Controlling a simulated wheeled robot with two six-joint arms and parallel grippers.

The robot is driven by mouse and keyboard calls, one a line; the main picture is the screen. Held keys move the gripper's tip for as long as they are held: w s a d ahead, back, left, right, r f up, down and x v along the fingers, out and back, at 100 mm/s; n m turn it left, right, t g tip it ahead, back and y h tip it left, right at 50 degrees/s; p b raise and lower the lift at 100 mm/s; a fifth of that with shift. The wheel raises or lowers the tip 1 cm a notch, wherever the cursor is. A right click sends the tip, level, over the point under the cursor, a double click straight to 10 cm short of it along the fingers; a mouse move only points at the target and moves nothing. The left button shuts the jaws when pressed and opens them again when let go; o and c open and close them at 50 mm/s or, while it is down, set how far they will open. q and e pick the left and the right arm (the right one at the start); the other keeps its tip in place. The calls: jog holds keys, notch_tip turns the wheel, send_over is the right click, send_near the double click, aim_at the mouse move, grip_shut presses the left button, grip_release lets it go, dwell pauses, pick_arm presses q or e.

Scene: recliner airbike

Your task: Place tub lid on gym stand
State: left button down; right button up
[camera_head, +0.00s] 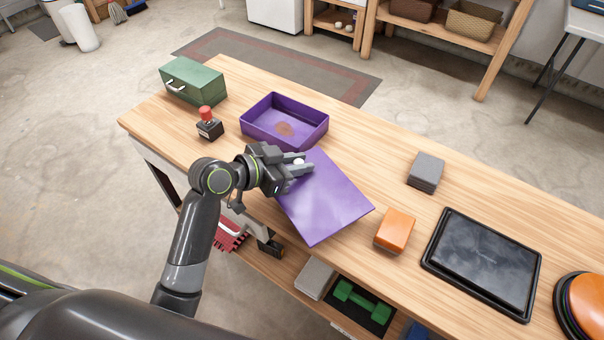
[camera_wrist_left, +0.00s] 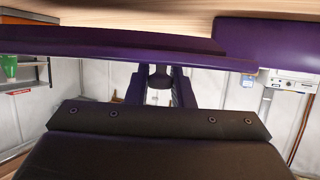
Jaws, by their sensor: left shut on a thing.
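The flat purple tub lid (camera_head: 326,205) is in my left gripper (camera_head: 302,166), which is shut on it around a small pale knob or grip. The lid is tilted over the front edge of the wooden bench; whether it touches the bench I cannot tell. In the left wrist view the lid (camera_wrist_left: 100,42) spans the top, above the fingers (camera_wrist_left: 161,88). The open purple tub (camera_head: 308,128) stands just behind the gripper, with a brownish patch inside. I cannot tell which thing is the gym stand. My right gripper is not in view.
The wooden bench (camera_head: 385,150) also holds a green box (camera_head: 195,78), a red-knobbed joystick (camera_head: 208,124), an orange block (camera_head: 396,228), grey pads (camera_head: 426,170), a black-framed panel (camera_head: 484,265) and an orange disc (camera_head: 588,305). A green dumbbell (camera_head: 362,302) lies below.

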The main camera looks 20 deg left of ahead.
pick_arm(q)
jog(key=shift+f, duration=1.8)
jog(key=shift+f, duration=0.1)
jog(key=c, duration=1.3)
grip_release()
jog(key=shift+c, duration=0.2)
jog(key=shift+o, duration=0.4)
jog(key=v, duration=1.2)
jog(key=shift+r, duration=0.2)
